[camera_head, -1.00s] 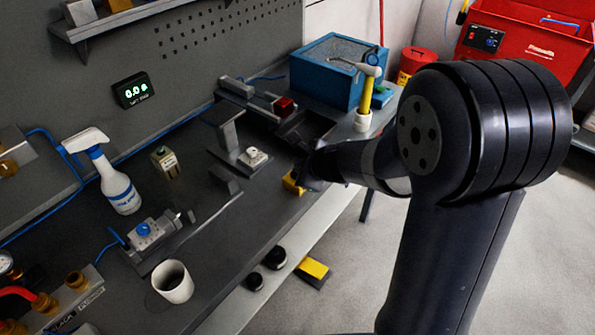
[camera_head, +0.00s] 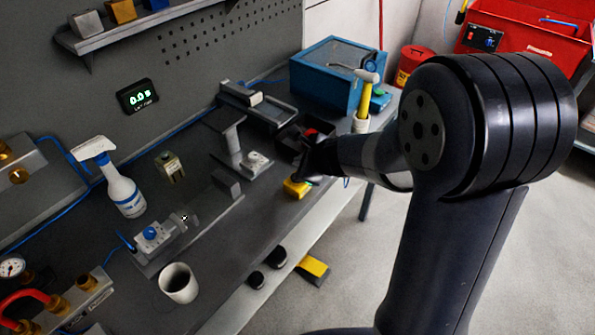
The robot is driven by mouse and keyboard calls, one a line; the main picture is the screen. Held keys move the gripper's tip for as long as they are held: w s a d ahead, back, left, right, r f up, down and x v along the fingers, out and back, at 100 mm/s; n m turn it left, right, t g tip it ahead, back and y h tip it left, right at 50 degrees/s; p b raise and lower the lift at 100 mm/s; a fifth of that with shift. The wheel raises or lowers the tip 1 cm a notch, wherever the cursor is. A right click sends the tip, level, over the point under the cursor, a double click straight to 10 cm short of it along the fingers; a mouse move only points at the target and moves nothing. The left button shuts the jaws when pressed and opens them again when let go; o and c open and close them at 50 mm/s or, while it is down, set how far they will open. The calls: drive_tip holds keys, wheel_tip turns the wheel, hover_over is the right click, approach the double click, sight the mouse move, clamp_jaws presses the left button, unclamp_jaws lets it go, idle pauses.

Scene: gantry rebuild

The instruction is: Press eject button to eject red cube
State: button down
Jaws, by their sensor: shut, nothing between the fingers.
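The red cube (camera_head: 311,132) lies in a dark open bin (camera_head: 288,137) at the end of the ejector rail, partly hidden. The grey ejector rail (camera_head: 262,106) stands behind the bin with its light grey pusher (camera_head: 255,99). A yellow box (camera_head: 297,188), apparently the eject button's housing, sits at the bench's front edge. Its top is partly covered by my gripper, so the button cannot be made out. My gripper (camera_head: 308,172) is shut and empty, just above and right of the yellow box. I cannot tell whether it touches the box.
A blue case (camera_head: 326,78) and a hammer (camera_head: 364,100) in a white holder stand behind my arm. A post fixture (camera_head: 232,140), a spray bottle (camera_head: 124,192), a white cup (camera_head: 178,283) and a blue-knobbed device (camera_head: 150,234) occupy the bench. The timer (camera_head: 137,95) is on the wall.

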wheel_tip(320, 180, up, 3)
drive_tip(key=shift+f+p, duration=0.1)
drive_tip(key=shift+p, duration=0.85)
drive_tip(key=shift+f, duration=0.1)
